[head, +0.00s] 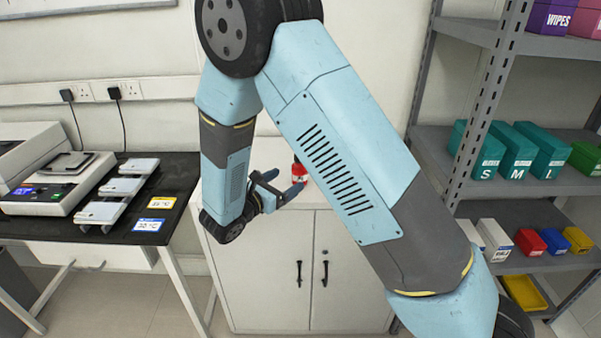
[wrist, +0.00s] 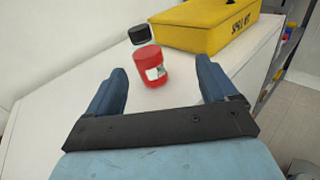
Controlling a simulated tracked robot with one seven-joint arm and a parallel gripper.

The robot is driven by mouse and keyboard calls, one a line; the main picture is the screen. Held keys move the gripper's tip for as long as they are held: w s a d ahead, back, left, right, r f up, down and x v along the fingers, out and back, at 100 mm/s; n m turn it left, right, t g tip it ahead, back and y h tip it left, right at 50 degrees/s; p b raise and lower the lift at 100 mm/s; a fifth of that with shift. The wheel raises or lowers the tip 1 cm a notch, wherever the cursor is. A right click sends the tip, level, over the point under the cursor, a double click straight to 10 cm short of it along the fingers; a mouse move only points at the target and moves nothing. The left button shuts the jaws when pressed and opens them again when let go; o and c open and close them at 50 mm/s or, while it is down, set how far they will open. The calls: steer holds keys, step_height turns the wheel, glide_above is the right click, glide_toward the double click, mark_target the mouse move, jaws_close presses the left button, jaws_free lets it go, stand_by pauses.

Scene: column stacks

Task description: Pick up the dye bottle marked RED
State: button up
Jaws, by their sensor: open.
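A red bottle (wrist: 151,62) with a white label stands on the white cabinet top, ahead of my gripper and between the lines of its fingers in the wrist view. The label's writing is too small to read. In the head view the red bottle (head: 299,172) shows just beyond my gripper (head: 283,187), partly hidden by my arm. My gripper is open and empty, also seen in the wrist view (wrist: 163,78), with blue fingers spread to either side.
A yellow spill kit box (wrist: 205,27) sits behind and to the right of the bottle. The white cabinet (head: 265,265) has its right edge near the box. A black table (head: 180,185) with instruments stands left, and grey shelves (head: 480,120) stand right.

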mark_target(293, 172)
steer(key=shift+n+t+y, duration=0.5)
steer(key=shift+n+t, duration=0.3)
steer(key=shift+n, duration=0.1)
steer(key=w, duration=0.2)
steer(key=w+d+f, duration=0.1)
steer(key=w, duration=0.1)
steer(key=w+d+f, duration=0.1)
steer(key=w, duration=0.1)
steer(key=shift+w+f, duration=0.1)
steer(key=shift+w, duration=0.3)
steer(key=shift+s+d+x, duration=0.1)
steer(key=shift+d+x, duration=0.05)
steer(key=shift+x, duration=1.15)
steer(key=shift+s+d+x, duration=0.15)
steer(key=shift+d+x, duration=0.05)
steer(key=shift+x, duration=1.1)
steer(key=c, duration=1.2)
